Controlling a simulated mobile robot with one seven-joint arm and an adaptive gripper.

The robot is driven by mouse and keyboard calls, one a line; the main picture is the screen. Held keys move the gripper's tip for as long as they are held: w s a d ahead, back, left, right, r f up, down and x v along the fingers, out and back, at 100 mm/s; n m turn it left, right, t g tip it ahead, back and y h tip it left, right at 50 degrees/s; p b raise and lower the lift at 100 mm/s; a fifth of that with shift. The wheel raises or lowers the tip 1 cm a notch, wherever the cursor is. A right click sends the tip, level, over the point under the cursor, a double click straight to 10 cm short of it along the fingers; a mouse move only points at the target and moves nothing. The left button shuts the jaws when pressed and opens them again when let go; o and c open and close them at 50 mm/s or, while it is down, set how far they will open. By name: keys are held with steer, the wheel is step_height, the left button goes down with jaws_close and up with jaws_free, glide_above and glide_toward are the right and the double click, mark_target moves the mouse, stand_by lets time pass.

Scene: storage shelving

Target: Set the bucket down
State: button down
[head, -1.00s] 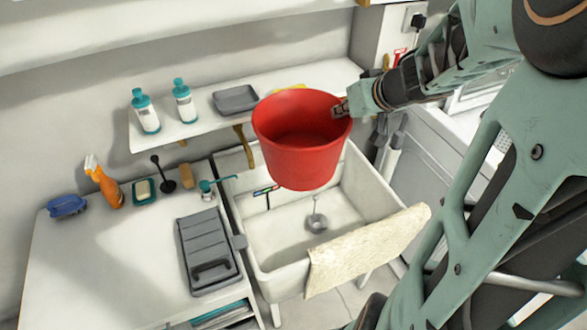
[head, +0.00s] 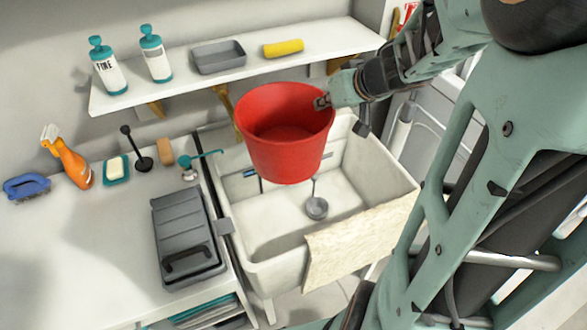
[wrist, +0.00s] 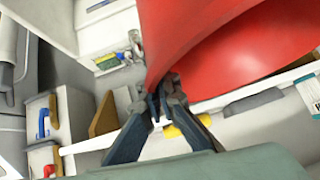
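The red bucket (head: 286,150) hangs upright in the air over the back part of the white sink (head: 262,272) in the head view. It looks empty inside. My gripper (head: 322,101) is shut on the bucket's right rim. In the wrist view the bucket (wrist: 215,40) fills the upper right, and the fingertips of my gripper (wrist: 165,95) pinch its edge. The bucket hides part of the sink's back edge. A gap shows between the bucket and the sink floor.
A cream cloth (head: 360,243) drapes over the sink's front rim. A grey drain piece (head: 316,207) is in the basin. A shelf (head: 205,83) above holds two bottles, a grey tray (head: 218,57) and a yellow roll (head: 283,48). The left counter (head: 95,255) has bare room at its front.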

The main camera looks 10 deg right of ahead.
step_height(320, 180, down, 26)
steer(key=b, duration=2.4)
steer(key=w+a+f+n+g+y+p, duration=0.25)
steer(key=w+a+f+n+p, duration=0.35)
steer(key=w+p, duration=0.6)
step_height(320, 180, down, 10)
steer(key=s+a+m+b, duration=0.1)
steer(key=b, duration=0.3)
steer(key=shift+t+y, duration=0.45)
steer(key=shift+f, duration=0.15)
